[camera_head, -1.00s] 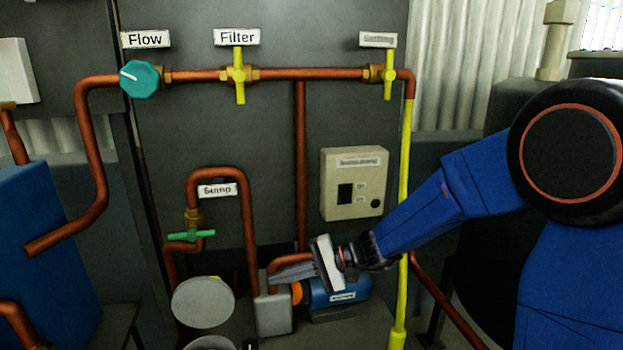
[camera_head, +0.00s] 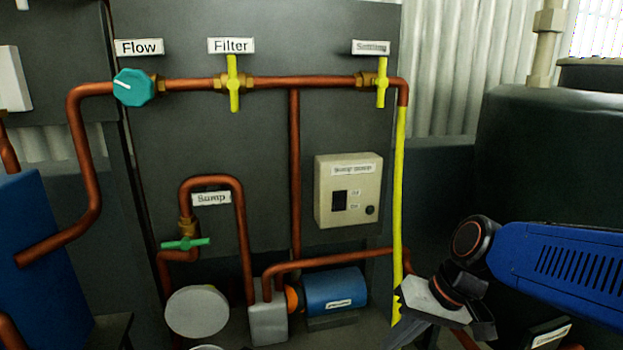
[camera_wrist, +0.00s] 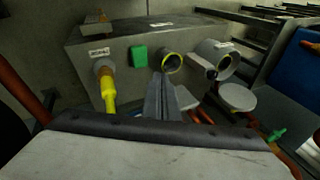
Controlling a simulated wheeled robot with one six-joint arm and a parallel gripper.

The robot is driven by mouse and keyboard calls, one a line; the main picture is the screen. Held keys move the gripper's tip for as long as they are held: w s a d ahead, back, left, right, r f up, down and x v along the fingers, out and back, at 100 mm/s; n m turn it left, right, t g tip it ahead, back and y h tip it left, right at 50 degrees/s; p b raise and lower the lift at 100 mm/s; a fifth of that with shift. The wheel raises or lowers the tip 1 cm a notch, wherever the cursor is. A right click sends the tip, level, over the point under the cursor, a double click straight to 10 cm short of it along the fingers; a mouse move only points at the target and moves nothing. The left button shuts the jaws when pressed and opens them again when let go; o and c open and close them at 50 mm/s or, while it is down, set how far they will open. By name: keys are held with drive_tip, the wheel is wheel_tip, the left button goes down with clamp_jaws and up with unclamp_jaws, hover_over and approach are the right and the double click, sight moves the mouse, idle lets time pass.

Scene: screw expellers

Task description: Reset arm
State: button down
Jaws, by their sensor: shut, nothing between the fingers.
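My gripper (camera_head: 418,335) is at the lower right in the head view, in front of the yellow pipe's lower end, with its fingers running down toward the bottom edge. In the wrist view my gripper's fingers (camera_wrist: 163,97) are together and empty. My blue arm comes in from the right edge in the head view. Nothing is seen in contact with the fingers.
A panel carries copper pipes, a teal Flow knob (camera_head: 135,87), yellow Filter valve (camera_head: 233,83), another yellow valve (camera_head: 382,82), green Sump valve (camera_head: 186,243) and switch box (camera_head: 347,190). A blue motor (camera_head: 335,291) stands below. The yellow pipe (camera_head: 398,190) is close to my gripper.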

drive_tip(key=s+d+r+t+h, duration=0.1)
drive_tip(key=s+d+t+h, duration=0.2)
drive_tip(key=d, duration=1)
drive_tip(key=s+h, duration=0.2)
drive_tip(key=shift+s+d, duration=0.15)
drive_tip(key=shift+s, duration=0.25)
